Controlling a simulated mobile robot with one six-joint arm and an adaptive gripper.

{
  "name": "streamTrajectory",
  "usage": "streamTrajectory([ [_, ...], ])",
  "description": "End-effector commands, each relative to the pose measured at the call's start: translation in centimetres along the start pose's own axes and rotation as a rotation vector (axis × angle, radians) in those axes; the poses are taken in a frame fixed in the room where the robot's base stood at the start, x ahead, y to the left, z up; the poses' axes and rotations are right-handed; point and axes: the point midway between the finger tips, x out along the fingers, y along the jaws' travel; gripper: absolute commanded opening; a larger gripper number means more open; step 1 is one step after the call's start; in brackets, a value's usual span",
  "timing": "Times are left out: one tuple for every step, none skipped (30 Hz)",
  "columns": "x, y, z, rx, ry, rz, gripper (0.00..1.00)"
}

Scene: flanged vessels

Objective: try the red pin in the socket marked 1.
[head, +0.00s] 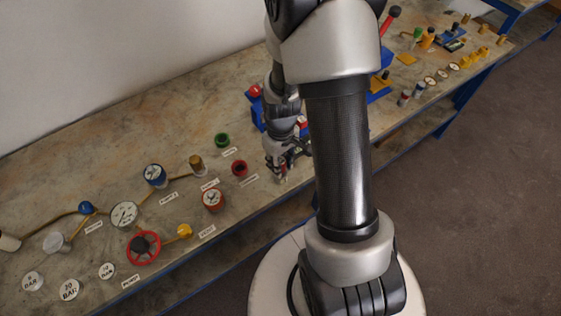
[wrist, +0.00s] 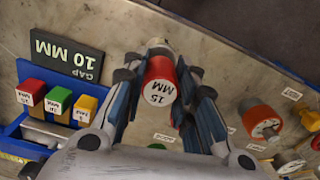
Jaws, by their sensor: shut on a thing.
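The red pin (wrist: 160,82) has a red body and a pale end face reading 15 MM, with a metallic part showing beyond it. My gripper (wrist: 158,88) is shut on it, one finger on each side. In the head view my gripper (head: 281,172) is near the front edge of the bench, right of a dark red ring-shaped fitting (head: 239,168). A green ring-shaped fitting (head: 222,140) stands behind that one. Small white tags lie near both, but I cannot read which is marked 1. The pin's lower end is not clearly visible.
A blue tray (wrist: 12,150) holds red, green and yellow topped blocks beside a dark GAP 10 MM plate (wrist: 66,54).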

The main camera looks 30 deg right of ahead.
Motion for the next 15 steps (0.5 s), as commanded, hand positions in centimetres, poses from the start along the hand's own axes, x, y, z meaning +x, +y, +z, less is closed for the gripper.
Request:
streamTrajectory([
  [0.17,0.01,-0.01,0.000,0.000,0.000,0.00],
  [0.23,0.01,-0.01,0.000,0.000,0.000,0.00],
  [0.31,0.01,-0.01,0.000,0.000,0.000,0.00],
  [0.37,0.01,-0.01,0.000,0.000,0.000,0.00],
  [0.43,0.01,-0.01,0.000,0.000,0.000,0.00],
  [0.51,0.01,-0.01,0.000,0.000,0.000,0.00],
  [0.57,0.01,-0.01,0.000,0.000,0.000,0.00],
  [0.63,0.01,-0.01,0.000,0.000,0.000,0.00],
  [0.71,0.01,-0.01,0.000,0.000,0.000,0.00],
  [0.77,0.01,-0.01,0.000,0.000,0.000,0.00],
  [0.83,0.01,-0.01,0.000,0.000,0.000,0.00],
  [0.91,0.01,-0.01,0.000,0.000,0.000,0.00],
  [0.97,0.01,-0.02,0.000,0.000,0.000,0.00],
  [1.02,0.01,-0.02,0.000,0.000,0.000,0.00],
  [1.10,0.01,-0.02,0.000,0.000,0.000,0.00],
])
